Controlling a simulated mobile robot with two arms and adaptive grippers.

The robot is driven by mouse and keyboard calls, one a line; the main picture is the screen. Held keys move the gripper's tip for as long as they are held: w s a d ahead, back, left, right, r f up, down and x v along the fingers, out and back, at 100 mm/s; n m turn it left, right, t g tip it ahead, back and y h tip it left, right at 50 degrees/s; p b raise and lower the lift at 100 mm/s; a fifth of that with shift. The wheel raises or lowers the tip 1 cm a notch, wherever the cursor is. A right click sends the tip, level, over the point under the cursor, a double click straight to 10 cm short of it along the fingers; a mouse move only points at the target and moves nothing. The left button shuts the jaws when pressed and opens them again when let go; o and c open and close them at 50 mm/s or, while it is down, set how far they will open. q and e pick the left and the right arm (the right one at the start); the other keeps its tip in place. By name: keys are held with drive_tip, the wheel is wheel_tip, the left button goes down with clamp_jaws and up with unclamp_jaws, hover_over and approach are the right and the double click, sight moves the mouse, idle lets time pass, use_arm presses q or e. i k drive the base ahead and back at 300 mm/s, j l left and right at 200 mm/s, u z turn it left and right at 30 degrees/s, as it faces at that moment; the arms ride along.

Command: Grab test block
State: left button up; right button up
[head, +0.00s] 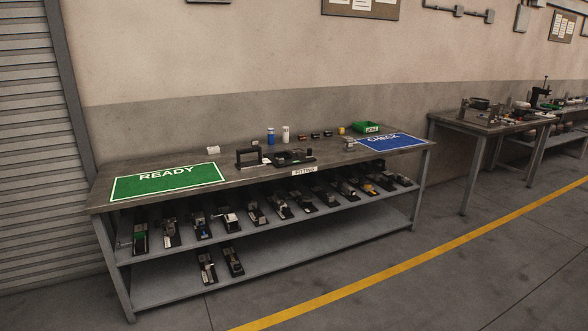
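Neither of my grippers is in view. I cannot tell for certain which item is the test block. On the workbench top (236,183), a small pale block (213,150) lies behind the green READY mat (150,187). A black frame-like holder (249,157) and a dark flat fixture (291,158) stand near the middle. A small light metallic piece (350,146) lies at the left edge of the blue CHECK mat (397,141). These items are small and far off, so their details are unclear.
Several dark units fill the shelf below (330,206). Another cluttered table (450,121) stands right. Floor in front, with a yellow line (400,267), is clear.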

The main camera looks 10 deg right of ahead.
sight(349, 148)
drive_tip(key=i+l+z, duration=0.35)
drive_tip(key=i+z, duration=0.15)
drive_tip(key=i, duration=0.3)
drive_tip(key=i+z, duration=0.45)
drive_tip(key=i, duration=0.35)
drive_tip(key=i+j+z, duration=0.2)
drive_tip(key=i+z, duration=0.3)
drive_tip(key=i, duration=0.3)
drive_tip(key=i+u, duration=0.15)
drive_tip(key=i, duration=0.35)
drive_tip(key=i+l+u, duration=0.15)
drive_tip(key=i, duration=0.3)
drive_tip(key=i+l+u, duration=0.1)
drive_tip(key=i+l, duration=0.15)
drive_tip(key=i, duration=0.2)
drive_tip(key=i+l+u, duration=0.15)
drive_tip(key=i, duration=0.35)
